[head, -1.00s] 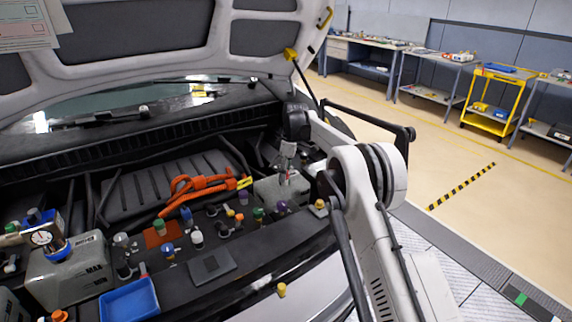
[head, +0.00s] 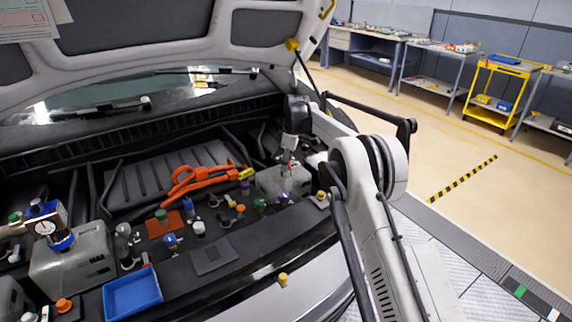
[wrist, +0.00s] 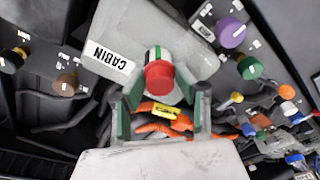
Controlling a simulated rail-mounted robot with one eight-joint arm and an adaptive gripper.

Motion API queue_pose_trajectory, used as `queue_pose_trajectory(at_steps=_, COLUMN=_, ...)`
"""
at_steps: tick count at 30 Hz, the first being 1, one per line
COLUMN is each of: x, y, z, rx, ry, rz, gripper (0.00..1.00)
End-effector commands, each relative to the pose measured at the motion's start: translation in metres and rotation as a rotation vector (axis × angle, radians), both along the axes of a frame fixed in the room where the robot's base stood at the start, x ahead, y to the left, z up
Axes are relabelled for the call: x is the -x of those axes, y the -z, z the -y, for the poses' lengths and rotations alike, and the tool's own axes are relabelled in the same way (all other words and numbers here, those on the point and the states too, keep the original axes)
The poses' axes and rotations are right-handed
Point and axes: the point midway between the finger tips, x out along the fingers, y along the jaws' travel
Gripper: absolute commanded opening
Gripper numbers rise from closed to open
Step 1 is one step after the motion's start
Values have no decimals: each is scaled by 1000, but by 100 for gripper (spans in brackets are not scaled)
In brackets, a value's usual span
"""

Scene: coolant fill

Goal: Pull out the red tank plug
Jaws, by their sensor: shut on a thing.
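The red tank plug (wrist: 158,78) is in the middle of the wrist view, over the grey tank labelled CABIN (wrist: 178,28). A white and green part adjoins the plug on its far side. My gripper (wrist: 160,92) has one finger on each side of the plug and is shut on it. In the head view, my gripper (head: 289,158) points down over the small grey tank (head: 268,183) at the right of the engine bay, with a bit of red at its tips. I cannot tell whether the plug is still seated in the tank.
Orange cables (head: 195,180) lie left of the tank. Several coloured caps stand along the bay's front, near the blue tray (head: 132,294). A larger grey tank with a gauge (head: 45,229) stands at left. The raised hood (head: 180,70) hangs above.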

Motion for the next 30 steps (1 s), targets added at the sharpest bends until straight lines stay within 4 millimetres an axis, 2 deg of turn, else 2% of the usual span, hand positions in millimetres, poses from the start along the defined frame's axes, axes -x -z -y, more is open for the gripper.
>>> queue_pose_trajectory(at_steps=23, x=0, y=-6, z=0, rx=0, ry=0, rz=0, gripper=13)
queue_pose_trajectory(at_steps=30, x=0, y=-14, z=0, rx=0, ry=0, rz=0, gripper=13)
